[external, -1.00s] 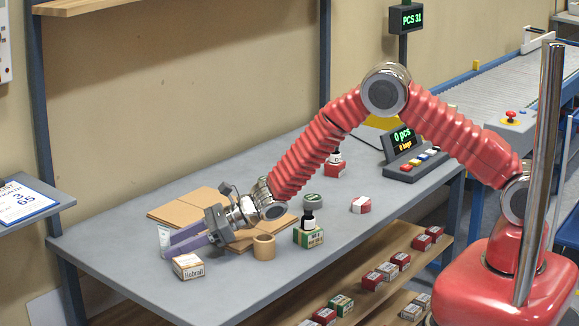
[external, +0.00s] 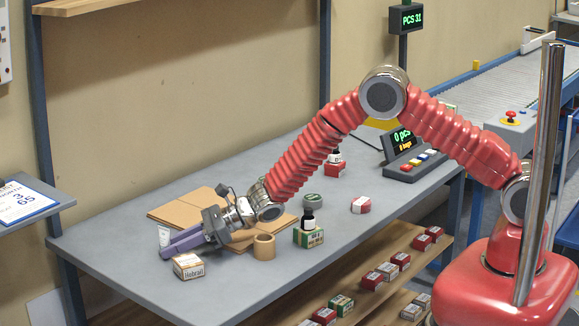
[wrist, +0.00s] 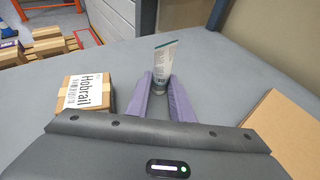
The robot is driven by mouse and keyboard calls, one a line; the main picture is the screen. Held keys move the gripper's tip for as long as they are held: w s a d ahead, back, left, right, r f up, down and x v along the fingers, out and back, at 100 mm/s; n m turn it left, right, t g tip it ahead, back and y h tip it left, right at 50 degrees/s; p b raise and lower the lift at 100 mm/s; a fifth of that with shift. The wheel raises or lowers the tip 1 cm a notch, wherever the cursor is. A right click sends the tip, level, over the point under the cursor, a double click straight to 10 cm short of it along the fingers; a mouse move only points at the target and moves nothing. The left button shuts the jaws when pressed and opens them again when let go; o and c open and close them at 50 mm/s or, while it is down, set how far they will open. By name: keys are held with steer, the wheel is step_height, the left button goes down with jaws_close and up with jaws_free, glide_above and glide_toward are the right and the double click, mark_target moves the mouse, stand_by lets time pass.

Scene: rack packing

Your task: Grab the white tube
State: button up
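The white tube (external: 163,239) stands near the far left end of the grey table, slightly tilted. In the wrist view the tube (wrist: 163,66) has dark lettering, and its lower part sits between the tips of my two purple fingers. My gripper (external: 168,248) reaches left, low over the table. In the external view the fingers hide the tube's lower part.
The Hobrail box (external: 188,266) stands close beside my fingers, on the left in the wrist view (wrist: 88,96). Flat brown cardboard (external: 188,207) lies behind my gripper. A tape roll (external: 264,246) and a green box with a dark bottle (external: 308,236) stand to the right.

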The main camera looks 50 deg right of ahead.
jaws_close()
steer(key=shift+r, duration=0.15)
step_height(320, 180, up, 10)
stand_by(0.5)
stand_by(0.4)
